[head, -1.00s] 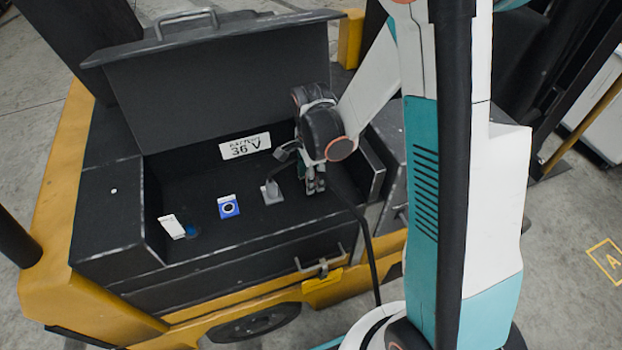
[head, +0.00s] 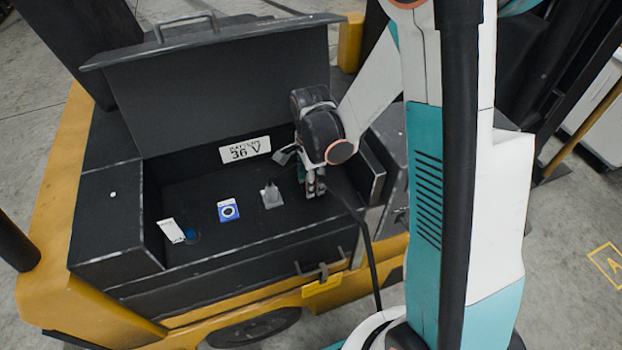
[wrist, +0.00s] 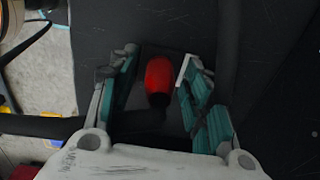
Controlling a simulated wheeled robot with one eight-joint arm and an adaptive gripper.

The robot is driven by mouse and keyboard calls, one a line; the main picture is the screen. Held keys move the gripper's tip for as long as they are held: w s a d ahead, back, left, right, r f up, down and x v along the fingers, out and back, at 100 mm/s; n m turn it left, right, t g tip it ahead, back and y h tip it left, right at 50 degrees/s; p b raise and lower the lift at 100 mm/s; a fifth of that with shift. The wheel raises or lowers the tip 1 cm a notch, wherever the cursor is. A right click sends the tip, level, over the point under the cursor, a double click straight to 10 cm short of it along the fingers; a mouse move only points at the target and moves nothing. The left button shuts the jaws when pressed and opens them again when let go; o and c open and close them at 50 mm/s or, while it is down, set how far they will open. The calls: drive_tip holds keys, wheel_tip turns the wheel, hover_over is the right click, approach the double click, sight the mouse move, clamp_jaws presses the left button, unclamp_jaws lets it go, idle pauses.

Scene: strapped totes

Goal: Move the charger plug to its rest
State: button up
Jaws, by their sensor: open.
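My gripper (head: 313,187) is low inside the right part of the open black battery compartment. In the wrist view its two green-padded fingers (wrist: 168,85) are open, one on each side of a dark piece with a rounded red part (wrist: 159,76). This looks like the charger plug. A black cable (wrist: 40,127) runs to it from the left; I cannot tell whether the fingers touch it. In the head view the plug is mostly hidden by my gripper, and the cable (head: 370,250) hangs over the front edge. A small grey upright piece (head: 271,196), possibly the rest, stands left of my gripper.
The compartment's raised lid (head: 225,95) stands behind my gripper, above a 36 V label (head: 245,150). A blue-and-white square with a dark ring (head: 229,210) and a white tag (head: 171,231) lie to the left. The right compartment wall (head: 358,170) is close to my gripper.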

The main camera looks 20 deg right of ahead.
idle(0.7)
clamp_jaws()
drive_tip(key=shift+r+p, duration=1.55)
drive_tip(key=shift+r, duration=1.5)
drive_tip(key=shift+r, duration=0.1)
